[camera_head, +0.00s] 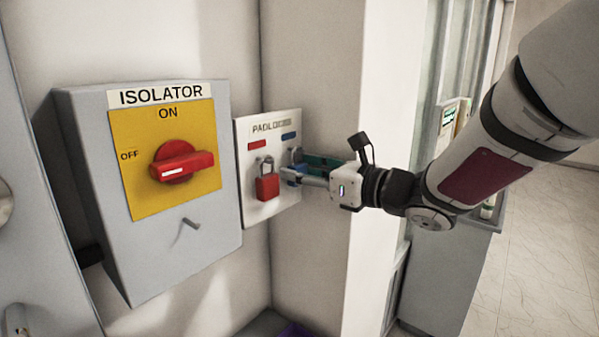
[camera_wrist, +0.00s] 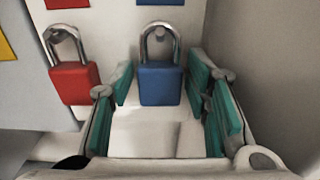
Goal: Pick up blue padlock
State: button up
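The blue padlock (camera_wrist: 161,84) hangs by its silver shackle from a peg on the white padlock board (camera_head: 254,208). In the head view the blue padlock (camera_head: 296,166) is largely hidden by my gripper. My gripper (camera_wrist: 165,92) is open, with one teal-padded finger on each side of the blue padlock's body. A gap shows between the body and each finger, so it does not look gripped. In the head view my gripper (camera_head: 297,172) reaches the right side of the board from the right.
A red padlock (camera_head: 267,186) hangs left of the blue one, and also shows in the wrist view (camera_wrist: 75,82). Further left is the grey isolator box (camera_head: 190,262) with its red handle (camera_head: 182,162) and a protruding metal pin (camera_head: 190,223). A wall stands close on the right.

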jog(key=c, duration=0.7)
jog(key=shift+r, duration=0.1)
jog(key=shift+r, duration=0.4)
jog(key=shift+d+r+b, duration=0.25)
jog(key=shift+r+b, duration=0.05)
jog(key=shift+b, duration=0.05)
jog(key=b+v, duration=0.2)
jog(key=v, duration=1.5)
jog(key=shift+s+d, duration=0.2)
jog(key=shift+s, duration=0.1)
jog(key=shift+r, duration=0.25)
